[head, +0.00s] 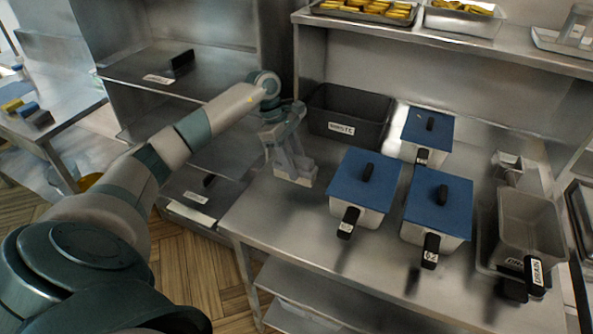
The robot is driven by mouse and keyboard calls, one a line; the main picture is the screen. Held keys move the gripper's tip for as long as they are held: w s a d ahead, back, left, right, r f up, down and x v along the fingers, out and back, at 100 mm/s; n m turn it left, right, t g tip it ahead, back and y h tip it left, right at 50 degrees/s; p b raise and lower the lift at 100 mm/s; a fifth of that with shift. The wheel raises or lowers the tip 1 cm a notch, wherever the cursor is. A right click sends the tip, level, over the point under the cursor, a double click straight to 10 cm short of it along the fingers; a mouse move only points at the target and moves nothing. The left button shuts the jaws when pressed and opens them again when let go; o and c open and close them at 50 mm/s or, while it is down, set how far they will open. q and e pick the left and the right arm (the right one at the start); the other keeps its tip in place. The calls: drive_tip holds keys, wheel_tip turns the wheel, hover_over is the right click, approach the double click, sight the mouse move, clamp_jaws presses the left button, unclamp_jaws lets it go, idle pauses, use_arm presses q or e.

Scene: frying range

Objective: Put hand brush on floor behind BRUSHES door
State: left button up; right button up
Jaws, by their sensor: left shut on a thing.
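My left gripper (294,177) points down at the left end of the steel worktop (270,212), left of the blue-lidded pans. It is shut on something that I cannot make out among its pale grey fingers. I cannot clearly identify a hand brush. A steel cabinet at the left has two flat panels, an upper one (140,68) and a lower one (225,190), each with a black handle and a white label. The label words are too small to read, so I cannot tell which is the BRUSHES door. My right gripper is out of view.
A dark bin (340,108) stands behind the gripper. Several blue-lidded pans (365,175) and a drain pan (527,220) fill the worktop. A side table (60,125) at the left holds small yellow, blue and dark blocks (28,110). Bare wood floor (190,265) shows between.

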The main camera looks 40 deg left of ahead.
use_arm(q)
drive_tip(key=shift+f, duration=0.1)
wheel_tip(320, 180, down, 2)
drive_tip(key=shift+f+p, duration=0.2)
drive_tip(key=shift+p, duration=0.55)
drive_tip(key=shift+f, duration=0.6)
drive_tip(key=shift+f, duration=0.1)
drive_tip(key=o, duration=1.1)
drive_tip(key=shift+o, duration=0.2)
